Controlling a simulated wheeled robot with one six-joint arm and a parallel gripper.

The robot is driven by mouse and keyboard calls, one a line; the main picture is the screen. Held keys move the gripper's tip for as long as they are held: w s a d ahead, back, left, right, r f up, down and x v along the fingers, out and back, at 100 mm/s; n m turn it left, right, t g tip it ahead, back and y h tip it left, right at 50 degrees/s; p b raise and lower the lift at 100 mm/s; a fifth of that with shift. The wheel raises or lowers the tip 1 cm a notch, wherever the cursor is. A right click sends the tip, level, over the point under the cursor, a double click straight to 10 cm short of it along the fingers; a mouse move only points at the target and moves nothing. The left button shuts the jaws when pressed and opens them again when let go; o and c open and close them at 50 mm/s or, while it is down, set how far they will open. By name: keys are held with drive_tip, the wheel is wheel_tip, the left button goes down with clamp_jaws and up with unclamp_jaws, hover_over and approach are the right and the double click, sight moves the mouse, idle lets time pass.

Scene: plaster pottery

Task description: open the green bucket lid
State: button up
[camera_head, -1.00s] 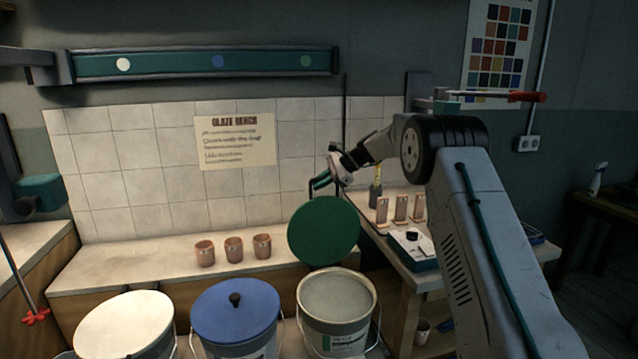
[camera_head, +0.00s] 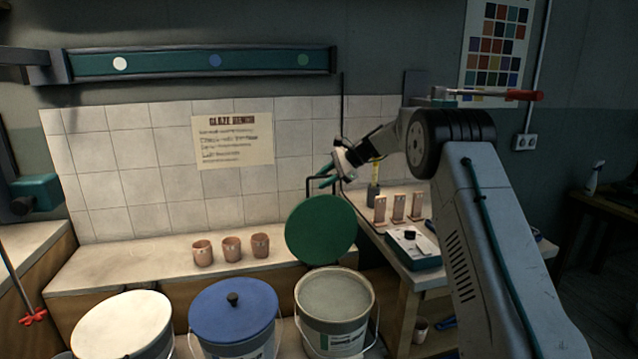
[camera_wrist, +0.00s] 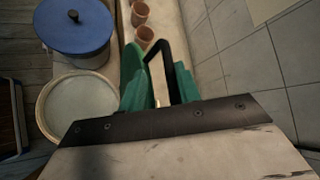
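The green lid (camera_head: 320,230) is off the bucket's mouth, tilted up almost on edge behind the right-hand bucket (camera_head: 336,308), whose pale inside shows. In the wrist view the lid (camera_wrist: 131,60) is partly hidden by a finger, and the open bucket (camera_wrist: 78,103) is at left. A black loop handle (camera_wrist: 160,46) rises from the lid; it also shows in the head view (camera_head: 308,186). My gripper (camera_head: 327,174) is at this handle. In the wrist view its green fingers (camera_wrist: 160,85) stand apart with the loop between them. Contact is unclear.
A blue-lidded bucket (camera_head: 234,312) and a white-lidded bucket (camera_head: 122,325) stand to the left. Several clay cups (camera_head: 232,248) sit on the bench (camera_head: 150,262) behind. A side table at right holds test tiles (camera_head: 398,207) and a teal-sided box (camera_head: 414,247).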

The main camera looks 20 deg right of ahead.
drive_tip(key=v, duration=0.5)
idle(0.3)
drive_tip(key=s+f+n+g+h, duration=0.1)
drive_tip(key=s+f+n+g, duration=0.15)
drive_tip(key=s+f, duration=0.4)
drive_tip(key=s+a+r+n+h, duration=0.2)
drive_tip(key=s+a+n, duration=0.1)
drive_tip(key=s, duration=1.5)
drive_tip(key=s+a+r+n+g+h, duration=0.1)
drive_tip(key=s+n, duration=0.5)
drive_tip(key=s, duration=1.2)
drive_tip(key=s+a+r+n+h, duration=0.3)
drive_tip(key=s+a+n+h, duration=0.2)
drive_tip(key=s, duration=1.3)
drive_tip(key=shift+a+r, duration=0.3)
drive_tip(key=shift+a, duration=0.8)
